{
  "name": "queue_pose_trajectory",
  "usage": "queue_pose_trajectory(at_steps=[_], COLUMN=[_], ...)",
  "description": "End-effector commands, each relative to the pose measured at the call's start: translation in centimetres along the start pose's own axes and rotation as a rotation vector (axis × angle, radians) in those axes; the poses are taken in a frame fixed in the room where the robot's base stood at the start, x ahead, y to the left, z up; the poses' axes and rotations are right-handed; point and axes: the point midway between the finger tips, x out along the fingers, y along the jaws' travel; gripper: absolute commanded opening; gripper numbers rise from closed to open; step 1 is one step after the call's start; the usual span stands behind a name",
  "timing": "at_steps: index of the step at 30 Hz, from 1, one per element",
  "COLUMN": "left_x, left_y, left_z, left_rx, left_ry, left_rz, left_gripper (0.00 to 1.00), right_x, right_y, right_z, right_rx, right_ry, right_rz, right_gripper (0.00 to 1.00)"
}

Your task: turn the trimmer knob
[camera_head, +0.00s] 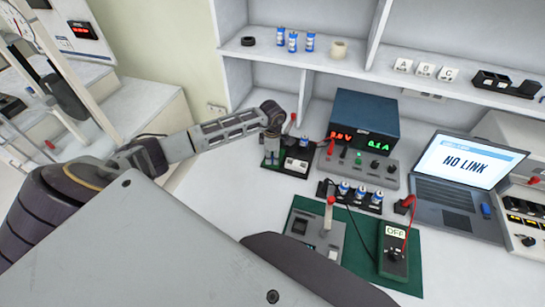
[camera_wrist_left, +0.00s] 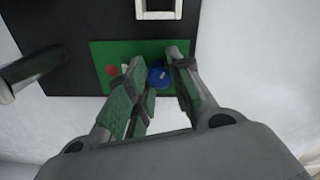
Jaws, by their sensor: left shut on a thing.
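The trimmer knob is a small blue disc (camera_wrist_left: 159,77) with a pale mark on top, in the left wrist view. It sits on a green circuit board (camera_wrist_left: 100,50), beside a red round part (camera_wrist_left: 111,71). My left gripper (camera_wrist_left: 157,68) has its green-padded fingers on either side of the knob and is shut on it. In the head view, my left gripper (camera_head: 271,150) reaches down to the left end of a dark fixture (camera_head: 299,170); the knob is too small or hidden there. My right gripper is not in view.
A bench supply (camera_head: 362,122) with red and green digits stands right of the fixture. A laptop (camera_head: 465,165) reads "NO LINK". A green mat (camera_head: 355,262) with a meter (camera_head: 393,250) lies in front. A shelf (camera_head: 330,62) runs behind, and a dark rod (camera_wrist_left: 30,72) is close by.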

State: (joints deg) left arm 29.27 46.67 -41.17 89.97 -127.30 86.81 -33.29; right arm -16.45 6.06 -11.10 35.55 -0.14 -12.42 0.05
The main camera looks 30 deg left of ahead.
Motion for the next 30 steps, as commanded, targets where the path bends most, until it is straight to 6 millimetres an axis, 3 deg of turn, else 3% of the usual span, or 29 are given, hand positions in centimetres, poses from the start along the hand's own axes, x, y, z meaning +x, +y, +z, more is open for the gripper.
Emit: queue_pose_trajectory(at_steps=[10,24,25,30], left_x=[0.0,0.0,0.0,0.0], left_y=[0.1,0.0,0.0,0.0], left_z=[0.0,0.0,0.0,0.0], left_rx=[-0.140,-0.188,-0.188,-0.188], left_ry=[0.001,0.002,0.002,0.002], left_rz=[0.002,0.000,0.000,0.000], left_gripper=[0.00,0.00,0.23,0.44], right_x=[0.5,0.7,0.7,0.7], right_y=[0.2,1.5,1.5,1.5], right_z=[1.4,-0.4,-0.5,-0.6], right_rx=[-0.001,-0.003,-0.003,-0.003], right_ry=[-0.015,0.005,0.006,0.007], right_rz=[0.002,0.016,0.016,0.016], right_gripper=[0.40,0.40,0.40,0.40])
